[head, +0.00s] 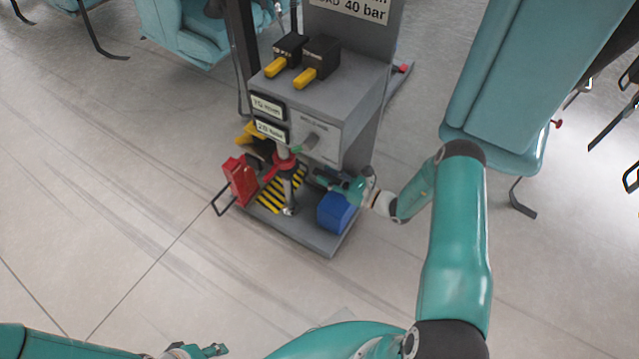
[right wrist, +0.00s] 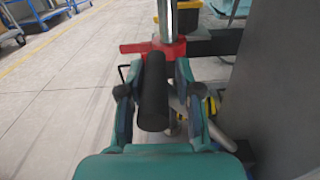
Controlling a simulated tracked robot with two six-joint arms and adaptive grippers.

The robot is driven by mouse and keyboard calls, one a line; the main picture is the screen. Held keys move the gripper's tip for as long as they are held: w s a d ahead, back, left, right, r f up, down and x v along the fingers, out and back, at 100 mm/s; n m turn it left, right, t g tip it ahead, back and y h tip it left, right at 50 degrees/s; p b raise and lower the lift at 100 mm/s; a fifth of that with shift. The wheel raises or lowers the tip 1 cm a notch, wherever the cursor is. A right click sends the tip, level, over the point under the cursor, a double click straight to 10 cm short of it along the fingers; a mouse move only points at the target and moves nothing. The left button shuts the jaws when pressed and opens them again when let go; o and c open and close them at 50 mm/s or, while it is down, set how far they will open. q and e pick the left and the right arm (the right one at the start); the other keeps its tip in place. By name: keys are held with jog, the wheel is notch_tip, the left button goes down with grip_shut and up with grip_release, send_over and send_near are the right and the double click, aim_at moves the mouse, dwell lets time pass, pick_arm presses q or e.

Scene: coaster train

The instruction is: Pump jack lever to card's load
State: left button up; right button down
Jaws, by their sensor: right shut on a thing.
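The jack's lever ends in a black grip (right wrist: 154,92), which lies between the two fingers of my right gripper (right wrist: 155,85) in the right wrist view. That gripper is shut on it. In the head view my right gripper (head: 325,180) is low at the front right of the grey test stand (head: 345,90); the lever is mostly hidden there. The red jack part (head: 282,162) sits around an upright metal ram. The card (head: 350,8) at the top is cut off and reads "40 bar". Two small displays (head: 268,118) show numbers, the lower apparently 28. My left gripper (head: 205,351) is at the bottom edge, its opening unclear.
A blue block (head: 335,212) stands on the stand's base beside my right gripper. A red box (head: 240,181) and striped plate (head: 278,192) are to its left. Black boxes with yellow handles (head: 310,72) sit on top.

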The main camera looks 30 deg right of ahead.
jog(key=shift+d, duration=0.25)
jog(key=c, duration=0.7)
grip_release()
jog(key=shift+f, duration=0.1)
jog(key=shift+a, duration=0.1)
jog(key=shift+s, duration=0.1)
jog(key=v, duration=1.2)
